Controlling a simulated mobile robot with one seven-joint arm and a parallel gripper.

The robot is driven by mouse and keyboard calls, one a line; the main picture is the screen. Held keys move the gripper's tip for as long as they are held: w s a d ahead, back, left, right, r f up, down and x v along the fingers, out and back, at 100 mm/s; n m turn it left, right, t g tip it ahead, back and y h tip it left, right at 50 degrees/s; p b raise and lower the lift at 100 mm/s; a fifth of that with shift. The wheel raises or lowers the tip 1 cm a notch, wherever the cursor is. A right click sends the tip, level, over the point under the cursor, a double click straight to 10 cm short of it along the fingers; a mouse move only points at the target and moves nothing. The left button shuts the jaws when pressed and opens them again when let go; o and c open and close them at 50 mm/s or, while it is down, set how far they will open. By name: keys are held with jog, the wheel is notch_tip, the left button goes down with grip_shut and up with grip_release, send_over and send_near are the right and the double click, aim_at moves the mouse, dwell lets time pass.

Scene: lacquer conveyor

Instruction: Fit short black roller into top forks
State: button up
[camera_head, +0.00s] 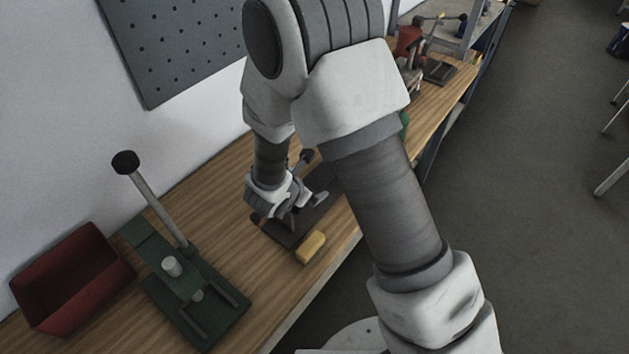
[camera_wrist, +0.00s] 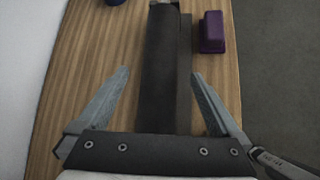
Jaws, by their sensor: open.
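My gripper (camera_head: 299,207) is at the end of my arm, low over a dark base (camera_head: 284,236) on the wooden bench. In the wrist view my gripper (camera_wrist: 157,88) has its two grey fingers spread wide, with nothing held between them. A long dark piece (camera_wrist: 167,75) runs up the wrist view between and beyond the fingers; I cannot tell whether it is the base or part of the conveyor. I cannot make out the short black roller or the top forks for certain; my arm and gripper cover part of that area.
A yellow block (camera_head: 311,247) lies beside the base; a purple block (camera_wrist: 212,32) shows in the wrist view. A green lever press (camera_head: 215,318) and a red bin (camera_head: 72,275) stand at the left. A red vise-like tool (camera_head: 409,45) is far back. Bare bench (camera_head: 205,215) lies between.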

aim_at(313, 183)
jog(key=shift+p+x, duration=0.5)
jog(key=shift+x, duration=2)
jog(key=shift+s+a+f, duration=0.1)
jog(key=shift+s+f, duration=0.05)
jog(key=shift+s, duration=0.05)
grip_shut()
